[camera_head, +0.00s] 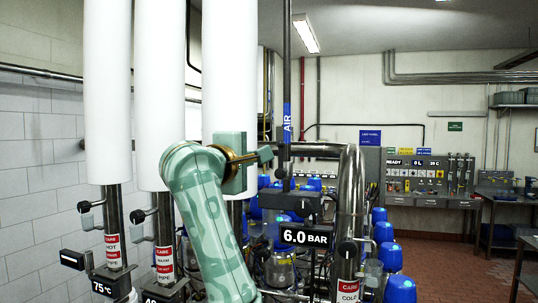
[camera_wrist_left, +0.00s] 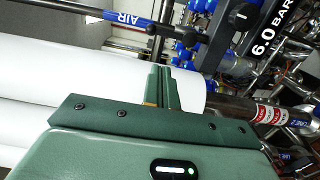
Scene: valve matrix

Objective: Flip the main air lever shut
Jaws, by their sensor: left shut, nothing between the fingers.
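The air pipe (camera_head: 287,75) comes down from the ceiling with a blue AIR label (camera_head: 287,122). In the left wrist view the labelled pipe (camera_wrist_left: 90,12) enters at the top left. A dark lever-like fitting (camera_wrist_left: 178,34) sits at its lower end, with a thick black grip. In the head view dark parts of this fitting (camera_head: 284,165) show below the label, and I cannot tell its exact angle there. My left gripper (camera_head: 266,154) is shut and empty, just left of the fitting. Its fingers (camera_wrist_left: 163,88) also show in the left wrist view. Contact is unclear. My right gripper is out of view.
A 6.0 BAR display (camera_head: 305,237) hangs below the air fitting. White insulated pipes (camera_head: 230,70) stand close on the left. A bent steel pipe (camera_head: 352,190) stands to the right. Several blue-capped valves (camera_head: 401,290) crowd below and behind. Open floor (camera_head: 450,270) lies at the right.

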